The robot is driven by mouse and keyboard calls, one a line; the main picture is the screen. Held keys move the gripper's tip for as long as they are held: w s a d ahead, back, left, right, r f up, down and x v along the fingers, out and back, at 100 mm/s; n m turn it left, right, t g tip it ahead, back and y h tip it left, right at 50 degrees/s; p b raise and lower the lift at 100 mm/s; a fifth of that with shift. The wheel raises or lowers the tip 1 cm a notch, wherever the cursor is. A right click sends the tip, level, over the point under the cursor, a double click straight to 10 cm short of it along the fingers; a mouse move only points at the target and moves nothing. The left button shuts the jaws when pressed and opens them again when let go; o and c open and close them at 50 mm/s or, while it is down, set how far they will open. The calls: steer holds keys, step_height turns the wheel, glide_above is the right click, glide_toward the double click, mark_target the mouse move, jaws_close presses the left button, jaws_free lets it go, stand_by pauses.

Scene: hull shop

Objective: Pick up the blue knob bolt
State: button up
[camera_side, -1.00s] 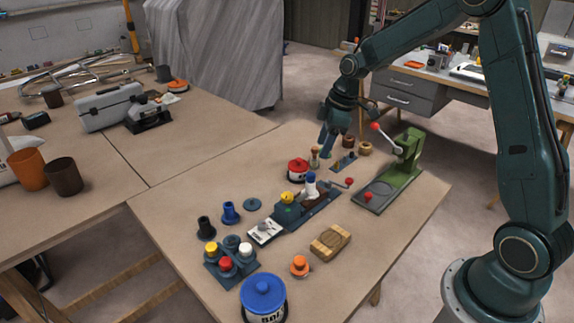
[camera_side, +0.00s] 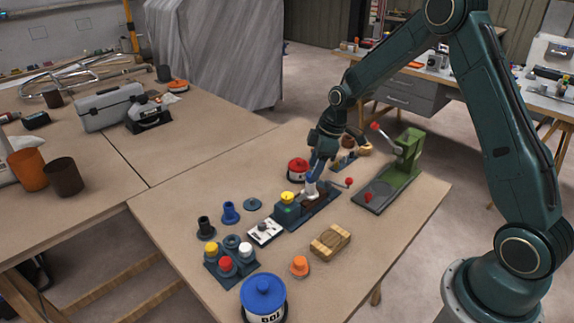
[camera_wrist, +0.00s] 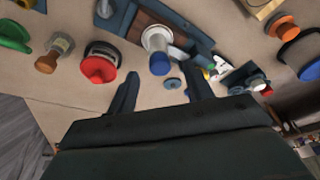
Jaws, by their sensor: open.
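The blue knob bolt, a white shank with a blue knob, stands upright on a dark blue-grey fixture (camera_side: 300,215) with a brown block. In the side view its white lower part (camera_side: 311,191) shows, and my gripper covers much of its knob. In the wrist view the knob (camera_wrist: 159,64) appears between the fingertips, with the white collar behind it. My gripper (camera_side: 314,178) points down over the bolt, fingers apart; it also shows open in the wrist view (camera_wrist: 162,76). I cannot tell whether the fingers reach down around the knob.
A red-lidded pot (camera_side: 298,168) stands close behind left of my gripper. A green lever press (camera_side: 402,165) stands to the right. A blue flanged piece (camera_side: 230,212), a holder of coloured caps (camera_side: 231,262) and a wooden block (camera_side: 330,242) lie nearer. The table's front right is clear.

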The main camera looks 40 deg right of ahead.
steer(key=shift+x, duration=0.95)
steer(key=shift+c, duration=0.4)
steer(key=c, duration=1)
